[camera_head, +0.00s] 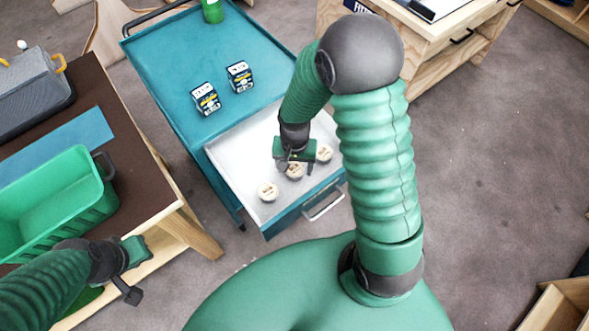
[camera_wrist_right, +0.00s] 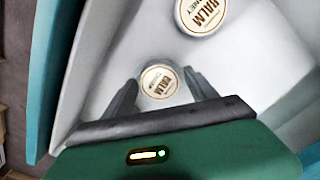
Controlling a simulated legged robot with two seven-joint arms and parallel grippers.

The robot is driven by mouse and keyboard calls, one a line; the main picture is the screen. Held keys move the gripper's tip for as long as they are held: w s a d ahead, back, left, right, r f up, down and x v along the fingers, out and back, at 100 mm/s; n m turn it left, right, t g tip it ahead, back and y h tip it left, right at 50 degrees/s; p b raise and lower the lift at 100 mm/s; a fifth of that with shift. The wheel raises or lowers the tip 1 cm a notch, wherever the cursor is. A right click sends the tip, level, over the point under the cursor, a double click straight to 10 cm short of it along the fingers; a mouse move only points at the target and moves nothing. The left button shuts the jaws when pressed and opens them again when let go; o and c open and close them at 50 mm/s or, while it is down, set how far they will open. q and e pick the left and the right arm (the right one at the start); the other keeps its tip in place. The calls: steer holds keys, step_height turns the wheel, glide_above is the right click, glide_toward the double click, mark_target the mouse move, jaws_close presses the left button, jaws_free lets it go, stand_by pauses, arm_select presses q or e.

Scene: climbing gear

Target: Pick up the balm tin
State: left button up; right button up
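Three round, pale balm tins sit in the open, light-lined drawer (camera_head: 240,150) of the teal cart: a near-left tin (camera_head: 268,191), a middle tin (camera_head: 295,171) and a far-right tin (camera_head: 324,153). My right gripper (camera_head: 296,168) is over the middle tin, pointing down and partly covering it. In the right wrist view, its open fingers (camera_wrist_right: 160,88) are on either side of one balm tin (camera_wrist_right: 159,82), with gaps between. Another tin (camera_wrist_right: 205,12) shows at the top. My left gripper (camera_head: 133,272) is at lower left, away from the drawer; its opening is unclear.
The drawer walls stand close around the tins. A brown-topped table at left holds a green bin (camera_head: 60,205). Open floor lies to the right.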

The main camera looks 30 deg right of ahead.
steer(key=c, duration=1.1)
